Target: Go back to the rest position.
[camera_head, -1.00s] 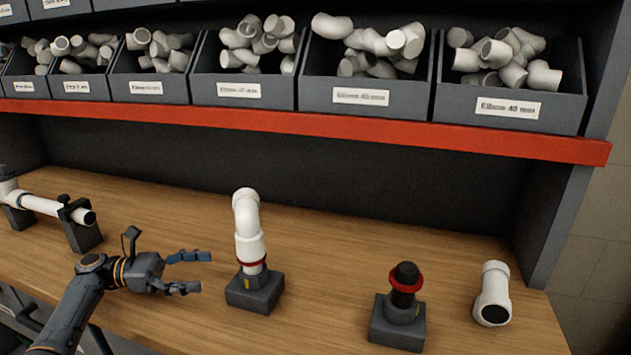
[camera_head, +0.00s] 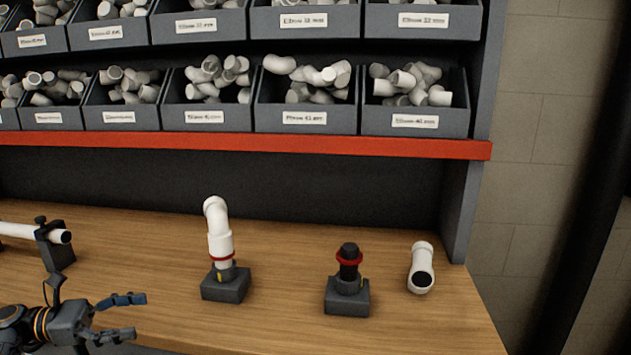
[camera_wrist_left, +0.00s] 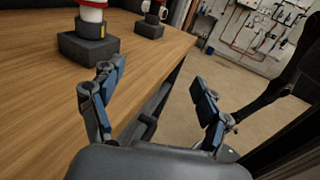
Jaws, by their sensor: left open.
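My left gripper (camera_head: 128,317) is at the lower left of the head view, near the front edge of the wooden bench. It is open with nothing between its fingers. In the left wrist view its two fingers (camera_wrist_left: 155,92) stand apart, with the bench edge and floor behind them. My right gripper is in neither view.
A white elbow pipe (camera_head: 217,232) stands in a dark holder (camera_head: 225,287) on the bench (camera_head: 150,265). Right of it are a black plug with a red ring (camera_head: 348,262) in another holder and a loose white fitting (camera_head: 422,268). Bins (camera_head: 415,120) of elbows line the shelves above.

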